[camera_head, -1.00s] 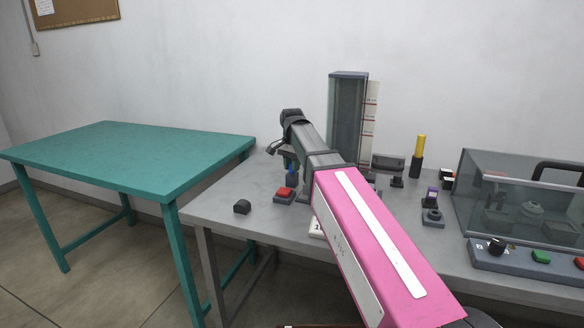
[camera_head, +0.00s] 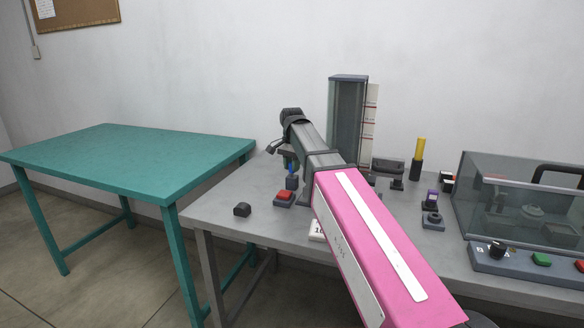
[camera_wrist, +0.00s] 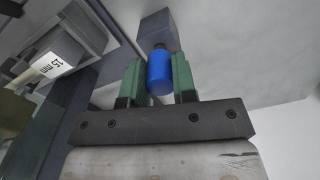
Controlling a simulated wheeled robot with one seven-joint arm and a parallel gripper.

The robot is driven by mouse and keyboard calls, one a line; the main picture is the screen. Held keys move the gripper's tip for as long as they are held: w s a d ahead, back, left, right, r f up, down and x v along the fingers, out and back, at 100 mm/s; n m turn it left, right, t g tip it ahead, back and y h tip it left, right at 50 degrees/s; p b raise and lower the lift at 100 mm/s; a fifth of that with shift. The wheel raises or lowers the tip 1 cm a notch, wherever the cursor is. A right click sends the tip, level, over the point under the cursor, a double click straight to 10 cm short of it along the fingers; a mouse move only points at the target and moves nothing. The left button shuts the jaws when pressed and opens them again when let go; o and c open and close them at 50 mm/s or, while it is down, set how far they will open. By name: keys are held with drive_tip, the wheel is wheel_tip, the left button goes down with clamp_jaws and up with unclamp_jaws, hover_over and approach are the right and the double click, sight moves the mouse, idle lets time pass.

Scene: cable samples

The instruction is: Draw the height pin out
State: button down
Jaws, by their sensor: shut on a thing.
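My gripper (camera_wrist: 159,80) has green fingers shut on a blue cylindrical piece, which I take to be the height pin (camera_wrist: 160,74). A dark collar shows at the pin's far end, with a blue-grey block (camera_wrist: 157,27) beyond it; whether the pin is seated in it I cannot tell. In the head view, a bit of the blue pin (camera_head: 291,167) shows below my wrist, above a small dark block. My arm hides much of this area.
A tall grey column (camera_head: 346,118) with a marked white strip (camera_head: 370,128) stands behind my arm. A red button (camera_head: 284,194) is close by. A yellow-topped post (camera_head: 420,150) and a clear-sided case (camera_head: 515,200) stand right. The teal table (camera_head: 130,160) is bare.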

drive_tip(key=shift+r, duration=2.75)
